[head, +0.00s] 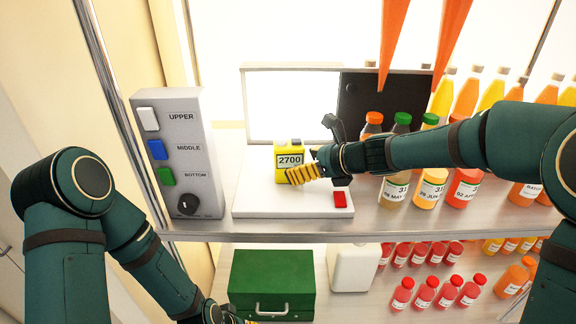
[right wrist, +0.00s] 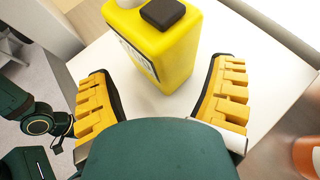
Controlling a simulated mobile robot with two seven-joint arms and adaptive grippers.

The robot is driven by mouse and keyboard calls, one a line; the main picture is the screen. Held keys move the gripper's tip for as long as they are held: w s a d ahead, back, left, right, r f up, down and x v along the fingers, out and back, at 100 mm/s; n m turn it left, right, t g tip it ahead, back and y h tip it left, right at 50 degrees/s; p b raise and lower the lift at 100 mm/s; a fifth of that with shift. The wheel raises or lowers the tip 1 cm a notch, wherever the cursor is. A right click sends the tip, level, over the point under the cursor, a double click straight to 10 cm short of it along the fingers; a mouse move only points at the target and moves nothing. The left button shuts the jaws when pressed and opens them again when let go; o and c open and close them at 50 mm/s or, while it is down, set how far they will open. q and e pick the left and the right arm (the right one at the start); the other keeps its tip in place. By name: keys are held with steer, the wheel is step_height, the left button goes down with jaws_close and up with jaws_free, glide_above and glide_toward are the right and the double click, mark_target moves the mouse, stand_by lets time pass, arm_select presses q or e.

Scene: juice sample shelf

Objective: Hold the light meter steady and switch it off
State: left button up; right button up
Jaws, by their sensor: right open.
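The light meter (head: 289,160) is a small yellow box reading 2700, upright on a white base plate (head: 262,203). It also shows in the right wrist view (right wrist: 165,50), with a dark button (right wrist: 162,13) and part of a pale knob on top. My right gripper (head: 305,172) is open close to the meter's right side in the head view. In the right wrist view its yellow fingers (right wrist: 158,70) are spread, with the meter just ahead between them, not gripped. My left gripper (head: 240,319) is low at the bottom edge, mostly hidden by its arm and the frame edge.
A red button (head: 340,199) sits on the base plate's right. A grey control box (head: 180,165) with white, blue and green switches and a knob stands left. Juice bottles (head: 431,185) crowd the right. Below are a green case (head: 270,275), a white jug (head: 353,268) and red bottles.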

mark_target(293, 166)
steer(key=shift+b+x, duration=0.35)
steer(key=shift+x, duration=1.5)
arm_select(q)
steer(key=shift+f, duration=0.5)
arm_select(e)
steer(key=c, duration=0.6)
steer(key=shift+c, duration=0.5)
arm_select(q)
jaws_close()
